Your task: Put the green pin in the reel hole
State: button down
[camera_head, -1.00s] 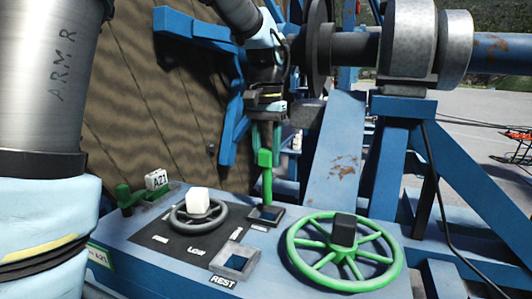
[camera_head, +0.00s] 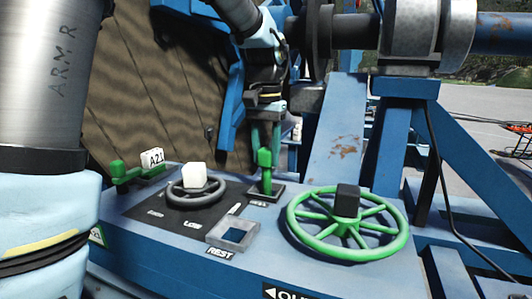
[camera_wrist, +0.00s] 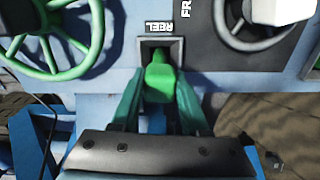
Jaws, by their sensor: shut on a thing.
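The green pin (camera_head: 265,172) stands about upright at the reel hole (camera_head: 278,191), a dark-framed square socket on the blue console. Its lower end appears to be inside the socket; I cannot tell how deep. My gripper (camera_head: 265,145) is above the console with its green fingers at the pin's head. In the wrist view, the fingers of my gripper (camera_wrist: 160,95) are on both sides of the pin (camera_wrist: 159,78) and shut on it. The pin's head hides part of the hole (camera_wrist: 147,47), which has a REEL label beside it.
The empty square REST socket (camera_head: 215,232) is at the front. A green spoked wheel (camera_head: 302,240) stands to the right, and a dark wheel with a white block (camera_head: 194,176) to the left. A green lever (camera_head: 119,170) is farther left. A blue rusty beam (camera_head: 333,150) rises behind.

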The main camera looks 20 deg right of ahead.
aim_at(266, 174)
jog(key=shift+f+b, duration=1.45)
jog(key=shift+f, duration=1.2)
jog(key=shift+c, duration=1.6)
grip_release()
notch_tip(266, 174, up, 11)
jog(key=shift+f+b, duration=0.1)
jog(key=shift+b, duration=0.4)
